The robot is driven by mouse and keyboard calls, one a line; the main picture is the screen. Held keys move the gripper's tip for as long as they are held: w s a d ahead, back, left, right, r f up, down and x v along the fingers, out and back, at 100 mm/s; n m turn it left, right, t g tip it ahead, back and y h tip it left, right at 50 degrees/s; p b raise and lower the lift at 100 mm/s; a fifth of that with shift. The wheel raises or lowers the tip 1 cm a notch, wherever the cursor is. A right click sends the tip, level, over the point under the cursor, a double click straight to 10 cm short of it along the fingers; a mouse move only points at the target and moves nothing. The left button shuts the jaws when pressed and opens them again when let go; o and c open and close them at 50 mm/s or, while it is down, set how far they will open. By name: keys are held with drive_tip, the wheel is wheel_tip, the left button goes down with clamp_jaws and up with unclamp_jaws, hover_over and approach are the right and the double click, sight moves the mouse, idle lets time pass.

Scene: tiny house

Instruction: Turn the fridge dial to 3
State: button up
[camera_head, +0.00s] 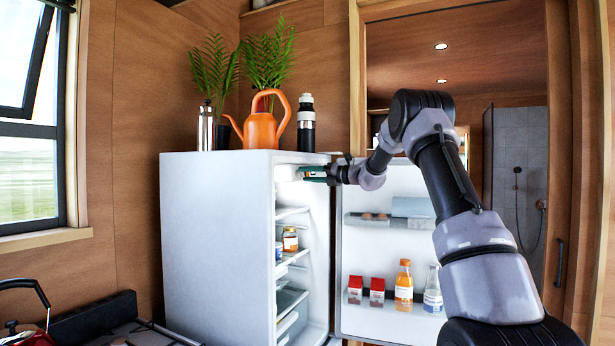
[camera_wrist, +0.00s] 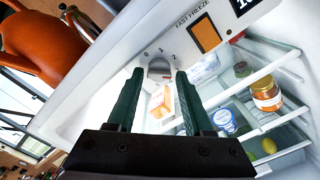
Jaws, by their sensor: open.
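The fridge (camera_head: 215,240) stands with its door (camera_head: 390,255) open to the right. The fridge dial (camera_wrist: 159,69) is a round grey knob on the white panel at the top of the interior, with numbers around it; 0, 1 and 2 can be made out. I cannot tell for certain which number it points to. My gripper (camera_wrist: 158,76) is open, its two green fingers on either side of the dial in the wrist view. I cannot tell whether they touch it. In the head view my gripper (camera_head: 312,173) reaches into the fridge's top, and the dial is hidden.
An orange watering can (camera_head: 262,130), a black bottle (camera_head: 306,125) and potted ferns stand on the fridge. An orange "fast freeze" switch (camera_wrist: 204,33) is beside the dial. Jars (camera_wrist: 265,94) sit on the shelves below. Cartons and bottles (camera_head: 404,286) fill the door shelf.

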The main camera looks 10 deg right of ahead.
drive_tip(key=v, duration=1)
drive_tip(key=shift+d, duration=0.15)
drive_tip(key=shift+s, duration=0.1)
